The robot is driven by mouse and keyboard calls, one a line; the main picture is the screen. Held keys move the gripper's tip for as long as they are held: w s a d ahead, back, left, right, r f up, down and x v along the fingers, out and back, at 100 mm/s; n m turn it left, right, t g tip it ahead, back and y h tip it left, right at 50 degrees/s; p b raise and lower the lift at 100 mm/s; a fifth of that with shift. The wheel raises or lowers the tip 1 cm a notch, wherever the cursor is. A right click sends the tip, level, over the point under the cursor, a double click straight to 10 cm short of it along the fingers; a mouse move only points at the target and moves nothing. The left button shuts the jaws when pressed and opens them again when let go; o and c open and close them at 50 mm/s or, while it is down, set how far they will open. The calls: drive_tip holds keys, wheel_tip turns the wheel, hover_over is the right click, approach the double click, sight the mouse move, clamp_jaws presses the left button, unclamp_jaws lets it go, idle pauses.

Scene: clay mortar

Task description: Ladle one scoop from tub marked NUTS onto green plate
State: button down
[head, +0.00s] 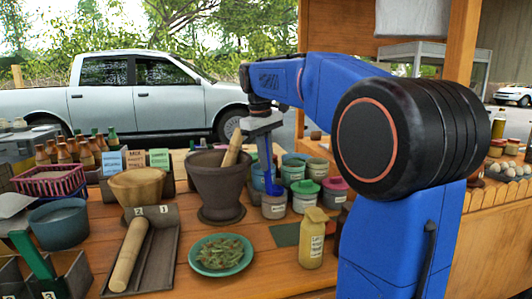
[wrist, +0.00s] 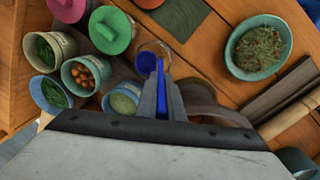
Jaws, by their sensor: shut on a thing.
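My gripper (head: 262,128) is shut on a blue ladle (head: 267,168) that hangs straight down. In the wrist view my gripper (wrist: 161,92) and the blue ladle (wrist: 148,62) point at a small tub (wrist: 164,47); the ladle's low end is at or over its mouth. I cannot tell how deep it is. In the head view this seems to be a grey tub (head: 273,208) in the front row. A tub with brown-orange round pieces (wrist: 87,74) stands nearby; the NUTS mark is not readable. A teal-green plate (head: 193,259) holds dried leaves; it also shows in the wrist view (wrist: 247,73).
Lidded tubs, one green (head: 305,187) and one pink (head: 335,184), crowd beside the ladle. A mortar (head: 216,185) with a pestle stands left of it.

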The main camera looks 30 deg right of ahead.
sight(266, 174)
drive_tip(key=shift+f, duration=2.25)
drive_tip(key=shift+r, duration=0.1)
